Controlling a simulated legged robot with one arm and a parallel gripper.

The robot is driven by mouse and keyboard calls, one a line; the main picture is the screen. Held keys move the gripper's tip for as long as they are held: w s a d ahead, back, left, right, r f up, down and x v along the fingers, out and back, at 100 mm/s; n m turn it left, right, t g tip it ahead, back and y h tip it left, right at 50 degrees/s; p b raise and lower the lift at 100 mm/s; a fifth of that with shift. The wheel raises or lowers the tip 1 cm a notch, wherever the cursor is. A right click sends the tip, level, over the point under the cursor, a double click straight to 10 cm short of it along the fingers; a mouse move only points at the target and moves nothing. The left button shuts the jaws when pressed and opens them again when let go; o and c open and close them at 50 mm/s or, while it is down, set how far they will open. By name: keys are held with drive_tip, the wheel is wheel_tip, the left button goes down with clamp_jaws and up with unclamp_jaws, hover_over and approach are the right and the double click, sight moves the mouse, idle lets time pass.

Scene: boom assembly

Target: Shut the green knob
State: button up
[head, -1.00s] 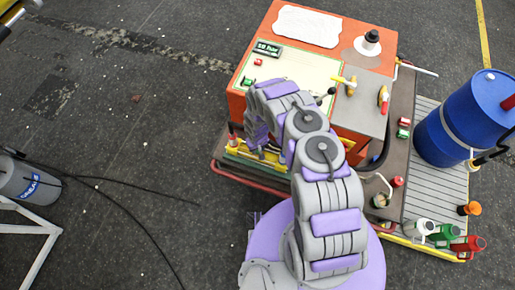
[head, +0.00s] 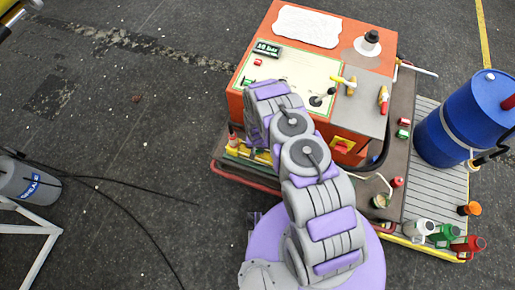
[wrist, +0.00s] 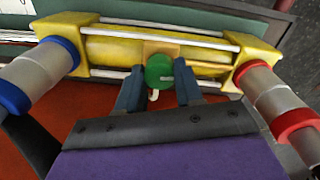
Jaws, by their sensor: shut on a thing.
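The green knob (wrist: 158,72) sits at the middle of a yellow cylinder assembly (wrist: 110,50) in the wrist view. A small pale hook-like piece shows just below the knob. My gripper (wrist: 158,88) has its two dark fingers on either side of the knob, shut on it. In the head view, the yellow assembly (head: 258,155) shows in part at the front left of the orange machine (head: 238,105). My arm hides the knob and the gripper there.
A clear fitting with a blue ring (wrist: 40,75) stands left of the knob, and one with a red ring (wrist: 278,100) right. A blue barrel (head: 465,120) stands right. Dark floor at left is mostly clear.

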drive_tip(key=shift+a+m, duration=0.1)
drive_tip(key=shift+m, duration=0.7)
drive_tip(key=o, duration=1)
drive_tip(key=shift+o, duration=0.2)
drive_tip(key=shift+r+p, duration=0.1)
drive_tip(key=shift+p, duration=0.2)
wheel_tip(320, 180, up, 17)
drive_tip(key=p, duration=0.3)
drive_tip(key=shift+a, duration=0.2)
drive_tip(key=shift+w+r, duration=0.1)
